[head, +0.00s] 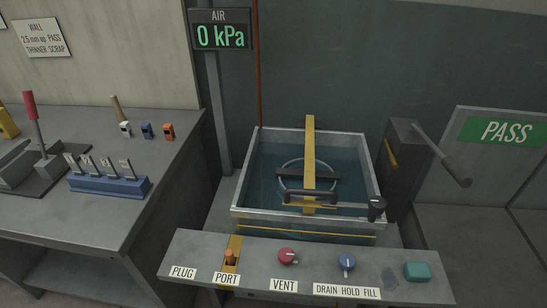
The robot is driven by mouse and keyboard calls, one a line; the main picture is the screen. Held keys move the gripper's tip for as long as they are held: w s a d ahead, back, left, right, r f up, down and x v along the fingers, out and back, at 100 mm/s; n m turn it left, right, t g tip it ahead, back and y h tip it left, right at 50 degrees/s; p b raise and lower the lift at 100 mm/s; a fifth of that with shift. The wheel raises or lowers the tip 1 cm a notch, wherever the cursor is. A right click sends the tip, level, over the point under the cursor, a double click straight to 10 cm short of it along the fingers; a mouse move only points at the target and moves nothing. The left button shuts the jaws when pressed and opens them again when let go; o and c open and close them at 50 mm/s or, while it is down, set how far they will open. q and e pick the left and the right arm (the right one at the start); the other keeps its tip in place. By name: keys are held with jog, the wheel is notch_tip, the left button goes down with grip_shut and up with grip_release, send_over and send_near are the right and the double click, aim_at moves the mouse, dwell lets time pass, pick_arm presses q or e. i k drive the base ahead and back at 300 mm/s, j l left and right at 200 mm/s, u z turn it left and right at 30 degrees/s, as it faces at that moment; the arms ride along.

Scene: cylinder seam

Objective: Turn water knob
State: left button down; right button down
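The blue knob (347,261) is on the sloped grey control panel (210,250), above a label (346,291) reading DRAIN HOLD FILL. Its pointer looks roughly upright, toward the middle, but it is too small to be sure. A red knob (286,256) sits to its left above the VENT label (284,286). The water tank (240,190) stands behind the panel and holds bluish water with a ring-shaped part under the surface. Neither of my grippers shows in the head view, and nothing touches the blue knob.
A teal button (417,271) is right of the blue knob, and an orange plug (230,256) is at the PORT label. A yellow bar (310,140) and a dark handle cross the tank. A lever (440,153) stands at right. The air display (220,35) reads 0 kPa.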

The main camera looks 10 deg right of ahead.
aim_at(346, 261)
jog(key=z, duration=0.9)
